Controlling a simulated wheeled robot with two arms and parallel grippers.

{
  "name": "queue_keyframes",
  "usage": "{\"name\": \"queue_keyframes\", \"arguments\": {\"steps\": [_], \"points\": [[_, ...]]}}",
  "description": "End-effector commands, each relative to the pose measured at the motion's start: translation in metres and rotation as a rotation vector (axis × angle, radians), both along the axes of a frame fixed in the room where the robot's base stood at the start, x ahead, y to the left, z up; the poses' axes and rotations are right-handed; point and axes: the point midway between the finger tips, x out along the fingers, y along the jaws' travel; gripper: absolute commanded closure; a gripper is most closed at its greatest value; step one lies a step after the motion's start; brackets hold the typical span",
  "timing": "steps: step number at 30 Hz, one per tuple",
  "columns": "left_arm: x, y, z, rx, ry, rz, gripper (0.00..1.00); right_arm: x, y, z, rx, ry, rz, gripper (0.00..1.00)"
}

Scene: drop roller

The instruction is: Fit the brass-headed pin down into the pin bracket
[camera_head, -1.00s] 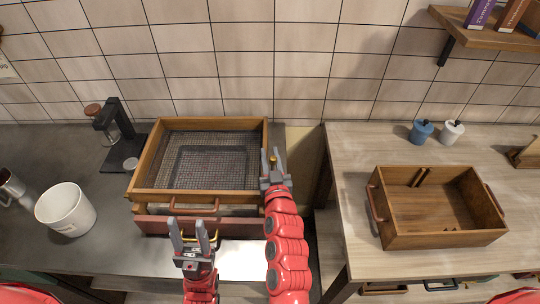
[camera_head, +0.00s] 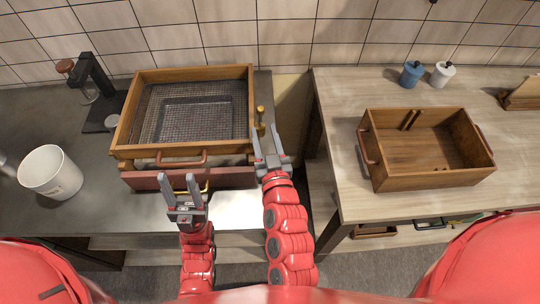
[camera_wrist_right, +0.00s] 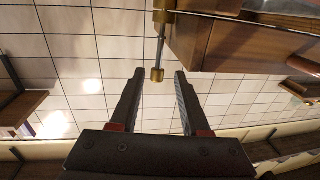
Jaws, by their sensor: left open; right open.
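The brass-headed pin (camera_head: 260,109) stands upright at the right side of the wooden tray on the left counter. In the right wrist view its brass head (camera_wrist_right: 157,75) sits at the end of a thin grey shaft. The shaft meets a brass bracket (camera_wrist_right: 163,12) beside the wood, with some shaft bare between them. I cannot tell how deep the pin sits. My right gripper (camera_head: 270,157) is open and empty, just in front of the pin; the head shows between its fingers in the wrist view. My left gripper (camera_head: 182,190) is open and empty before the tray.
The tray (camera_head: 122,140) with a mesh bottom has a brown front handle (camera_head: 182,160). A white bucket (camera_head: 50,172) and a dark stand (camera_head: 97,85) are at left. A gap separates the right table, which holds a wooden box (camera_head: 425,180), a blue jar (camera_head: 411,75) and a white jar (camera_head: 441,76).

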Motion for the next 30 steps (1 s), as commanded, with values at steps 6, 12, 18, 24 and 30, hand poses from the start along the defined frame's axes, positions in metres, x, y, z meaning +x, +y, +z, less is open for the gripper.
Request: {"name": "queue_keyframes", "arguments": {"steps": [6,12,18,24,30], "points": [[0.0,0.0,0.002,0.0,0.0,0.0,0.5,-0.035,-0.004,0.0,-0.001,0.004,0.005,0.53],[0.0,0.0,0.016,0.0,0.0,0.0,0.5,-0.057,-0.008,0.002,0.001,0.002,0.002,0.53],[0.0,0.0,0.018,0.0,0.0,0.0,0.5,-0.063,-0.01,0.0,0.0,0.002,0.0,0.53],[0.0,0.0,0.017,0.0,0.0,0.0,0.5,-0.063,-0.011,0.0,0.0,0.001,-0.001,0.53],[0.0,0.0,0.017,0.0,0.0,0.0,0.5,-0.063,-0.01,0.001,0.002,-0.004,-0.002,0.84]]}}
